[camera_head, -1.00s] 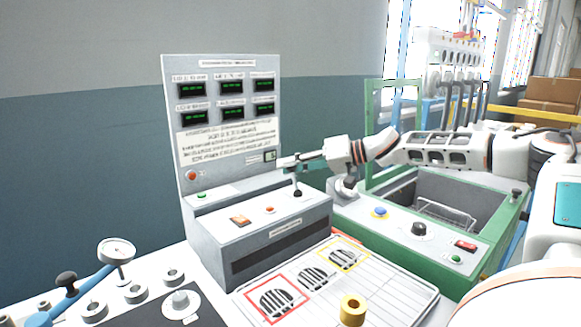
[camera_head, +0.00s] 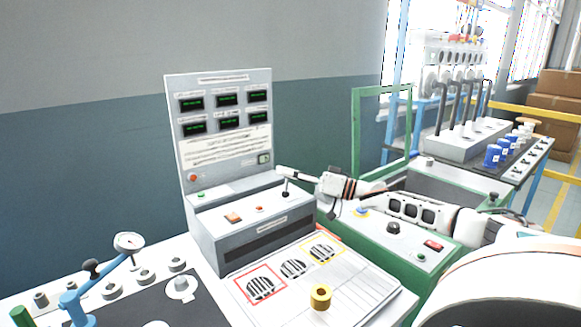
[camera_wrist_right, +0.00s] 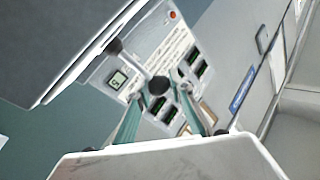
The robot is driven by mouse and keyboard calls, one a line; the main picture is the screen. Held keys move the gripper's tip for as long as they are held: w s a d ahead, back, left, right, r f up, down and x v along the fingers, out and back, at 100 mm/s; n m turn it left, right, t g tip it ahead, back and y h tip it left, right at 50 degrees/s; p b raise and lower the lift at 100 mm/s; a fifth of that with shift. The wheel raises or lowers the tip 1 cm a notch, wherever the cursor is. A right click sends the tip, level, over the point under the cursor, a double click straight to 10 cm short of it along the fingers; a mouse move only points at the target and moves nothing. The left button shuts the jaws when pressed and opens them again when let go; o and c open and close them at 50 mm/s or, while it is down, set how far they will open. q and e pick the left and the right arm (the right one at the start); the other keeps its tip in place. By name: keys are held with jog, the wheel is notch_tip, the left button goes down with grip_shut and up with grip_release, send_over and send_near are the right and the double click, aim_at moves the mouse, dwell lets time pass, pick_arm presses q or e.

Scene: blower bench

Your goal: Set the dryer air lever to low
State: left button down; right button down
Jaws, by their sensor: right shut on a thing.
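The grey dryer console (camera_head: 255,228) stands against the wall. A dark lever (camera_head: 286,188) rises from the right part of its top, near the upright panel. My right gripper (camera_head: 280,171) is at the top of this lever, reaching in from the right. In the right wrist view the lever's round black knob (camera_wrist_right: 158,86) sits between the two fingertips of my right gripper (camera_wrist_right: 166,92), which is shut on it. The lever's setting marks are not readable. My left gripper is not in view.
The panel (camera_head: 222,120) behind carries several green displays and a red button. A green-framed station (camera_head: 430,262) stands to the right under my right arm. A dial gauge (camera_head: 130,243) stands at left.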

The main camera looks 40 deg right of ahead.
jog(key=shift+s+a+f+n+t+y, duration=0.15)
jog(key=shift+s+f+n+t+y, duration=0.15)
jog(key=shift+s+n+t+y, duration=0.4)
jog(key=c, duration=1.8)
grip_release()
jog(key=shift+o, duration=0.2)
jog(key=shift+s, duration=0.1)
jog(key=v, duration=1.2)
jog(key=shift+r, duration=0.15)
